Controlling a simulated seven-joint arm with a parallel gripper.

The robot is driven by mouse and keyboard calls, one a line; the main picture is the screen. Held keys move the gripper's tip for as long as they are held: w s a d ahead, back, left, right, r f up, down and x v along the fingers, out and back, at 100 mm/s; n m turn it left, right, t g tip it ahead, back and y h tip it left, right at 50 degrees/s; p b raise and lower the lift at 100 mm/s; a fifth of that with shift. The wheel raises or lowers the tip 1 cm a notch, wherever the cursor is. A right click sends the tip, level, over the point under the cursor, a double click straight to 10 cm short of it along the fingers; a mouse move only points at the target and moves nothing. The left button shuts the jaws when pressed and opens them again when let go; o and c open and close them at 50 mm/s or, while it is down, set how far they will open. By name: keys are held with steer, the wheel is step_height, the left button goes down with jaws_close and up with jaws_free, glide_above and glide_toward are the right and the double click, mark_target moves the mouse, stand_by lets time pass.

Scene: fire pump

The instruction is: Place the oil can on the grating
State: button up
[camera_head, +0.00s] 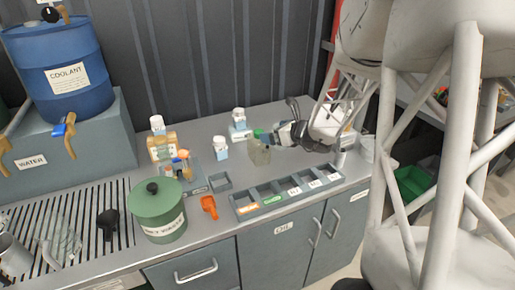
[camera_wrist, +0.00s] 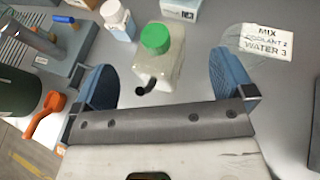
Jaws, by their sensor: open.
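The oil can (camera_head: 260,154) is a small translucent container with a green cap and a dark spout, standing on the counter at the middle. In the wrist view the oil can (camera_wrist: 166,68) is upright between the two blue fingers, with gaps on both sides. My gripper (camera_head: 279,137) is open and reaches the can from the right; the wrist view shows my gripper (camera_wrist: 163,68) empty, its fingers on either side of the can. The slotted grating (camera_head: 93,240) is at the far left of the counter.
On the grating are a clear jug (camera_head: 62,238) and a black scoop (camera_head: 108,222). A green lidded pot (camera_head: 159,212) stands between the grating and the can. White bottles (camera_head: 220,145), an orange scoop (camera_head: 209,207) and a compartment tray (camera_head: 287,190) are near the can.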

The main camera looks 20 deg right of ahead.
mark_target(261, 149)
steer(key=shift+x, duration=1.3)
steer(key=shift+x, duration=2.6)
steer(key=shift+s+a+f, duration=0.1)
steer(key=shift+f, duration=0.05)
steer(key=shift+c, duration=0.3)
steer(key=c, duration=1.6)
steer(key=shift+c, duration=0.3)
